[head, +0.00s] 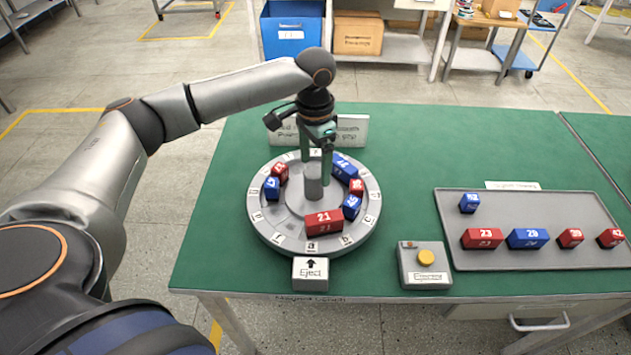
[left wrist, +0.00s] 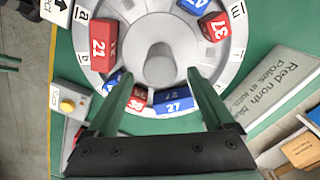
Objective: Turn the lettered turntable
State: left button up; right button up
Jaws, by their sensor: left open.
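The lettered turntable (head: 288,240) is a round grey disc with letter tiles around its rim, "a" at the front by the Eject sign. It carries several red and blue numbered blocks, with red block 21 (head: 324,221) at the front. A grey central knob (head: 314,182) stands up from it; it also shows in the left wrist view (left wrist: 159,66). My left gripper (head: 316,166) points down over the knob, green fingers open. In the left wrist view my left gripper (left wrist: 163,78) has its fingertips on either side of the knob's near edge; contact cannot be told. My right gripper is out of view.
The Eject block (head: 310,273) stands at the turntable's front. A box with a yellow button (head: 426,258) is to the right. A grey tray (head: 520,203) holds several numbered blocks. A sign (head: 352,130) stands behind the turntable. The green table (head: 420,150) is clear at the back.

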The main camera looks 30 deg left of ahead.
aim_at(315, 183)
pick_arm(q)
notch_tip(315, 183, down, 6)
jog(key=shift+f, duration=0.2)
grip_shut()
dwell(0.8)
